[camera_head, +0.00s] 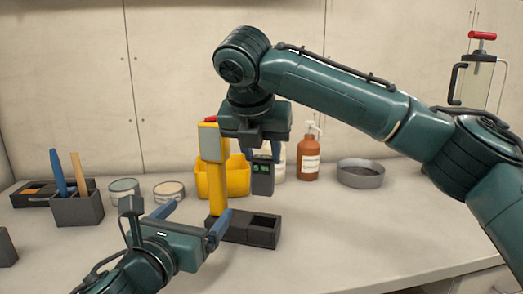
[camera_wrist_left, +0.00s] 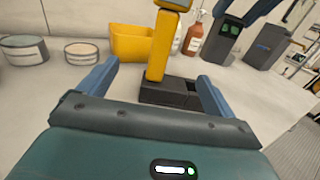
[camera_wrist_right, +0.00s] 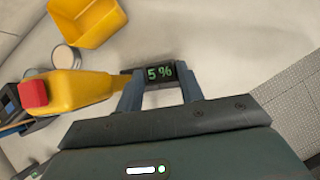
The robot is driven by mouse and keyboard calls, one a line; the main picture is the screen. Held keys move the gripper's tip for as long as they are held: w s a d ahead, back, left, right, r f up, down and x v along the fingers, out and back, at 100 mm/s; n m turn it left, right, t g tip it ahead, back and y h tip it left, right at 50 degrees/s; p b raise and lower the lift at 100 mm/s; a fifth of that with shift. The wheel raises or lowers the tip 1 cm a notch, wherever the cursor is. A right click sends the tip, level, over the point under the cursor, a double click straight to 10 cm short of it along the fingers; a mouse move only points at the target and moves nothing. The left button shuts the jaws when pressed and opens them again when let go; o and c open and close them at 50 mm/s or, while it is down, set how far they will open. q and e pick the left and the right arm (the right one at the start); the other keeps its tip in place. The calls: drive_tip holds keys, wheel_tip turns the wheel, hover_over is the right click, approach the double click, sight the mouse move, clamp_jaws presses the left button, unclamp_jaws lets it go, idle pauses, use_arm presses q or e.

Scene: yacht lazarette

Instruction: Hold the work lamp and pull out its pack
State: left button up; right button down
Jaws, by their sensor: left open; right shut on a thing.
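The yellow work lamp (camera_head: 214,172) stands upright, with a grey panel on its head and a red top, at the left end of a dark two-bay base (camera_head: 250,228). My left gripper (camera_head: 192,218) is open. In the left wrist view its fingers point toward the lamp's post (camera_wrist_left: 161,55), which lies beyond and between the tips. My right gripper (camera_head: 263,152) is shut on a dark pack (camera_head: 263,180) with a green display, held in the air right of the lamp. The display reads 5% in the right wrist view (camera_wrist_right: 160,73). How far the pack is from the lamp is hard to tell.
A yellow bin (camera_head: 238,178), an orange bottle (camera_head: 309,160) and a grey round pan (camera_head: 360,174) stand behind. Two tins (camera_head: 169,190) and a dark tool holder (camera_head: 78,208) are at left. The front right counter is clear.

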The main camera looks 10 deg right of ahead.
drive_tip(key=shift+r+p, duration=1.9)
use_arm(q)
drive_tip(key=s+a+r, duration=0.2)
drive_tip(key=s+a, duration=0.1)
drive_tip(key=s, duration=0.3)
drive_tip(key=shift+s, duration=0.2)
